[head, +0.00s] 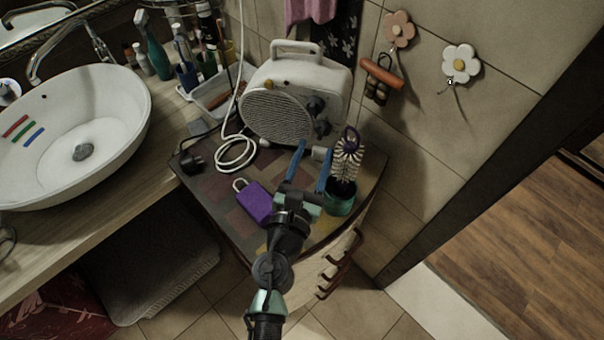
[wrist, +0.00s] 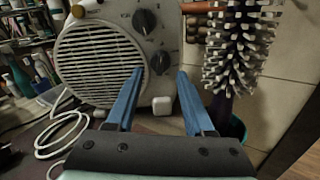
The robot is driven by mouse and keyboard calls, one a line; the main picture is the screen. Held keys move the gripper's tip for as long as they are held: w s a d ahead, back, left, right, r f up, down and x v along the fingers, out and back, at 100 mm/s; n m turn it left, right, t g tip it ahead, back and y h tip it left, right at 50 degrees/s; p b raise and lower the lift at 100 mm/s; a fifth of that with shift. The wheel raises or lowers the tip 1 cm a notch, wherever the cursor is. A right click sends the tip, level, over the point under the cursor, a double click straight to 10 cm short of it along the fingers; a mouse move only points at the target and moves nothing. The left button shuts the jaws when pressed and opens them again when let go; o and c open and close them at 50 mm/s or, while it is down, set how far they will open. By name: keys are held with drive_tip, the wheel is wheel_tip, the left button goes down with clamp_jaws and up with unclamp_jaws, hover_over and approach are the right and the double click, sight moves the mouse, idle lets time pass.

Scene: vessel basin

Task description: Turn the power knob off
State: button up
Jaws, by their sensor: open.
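A white fan heater (head: 275,112) with a round grille stands on the corner cabinet top. Its right front side carries two dark knobs, an upper knob (head: 315,104) and a lower knob (head: 321,127). In the wrist view the upper knob (wrist: 144,21) has markings around it, too small to read, and the lower knob (wrist: 160,62) appears between my fingertips. I cannot tell by label which is the power knob. My gripper (head: 315,149) has two blue fingers, spread open and empty, pointing at the heater front. In the wrist view the fingers (wrist: 161,73) flank the lower knob without visible contact.
A bottle brush (head: 347,158) stands in a teal cup (head: 340,199) close right of my fingers. A purple tag-like item (head: 254,202) lies on the cabinet top (head: 216,185). A white cable and black plug (head: 194,161) lie left. The basin (head: 85,125) is farther left.

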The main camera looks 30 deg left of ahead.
drive_tip(key=s+d+b, duration=0.1)
drive_tip(key=s+b, duration=0.1)
drive_tip(key=s, duration=0.7)
drive_tip(key=shift+d, duration=0.3)
drive_tip(key=shift+w, duration=0.1)
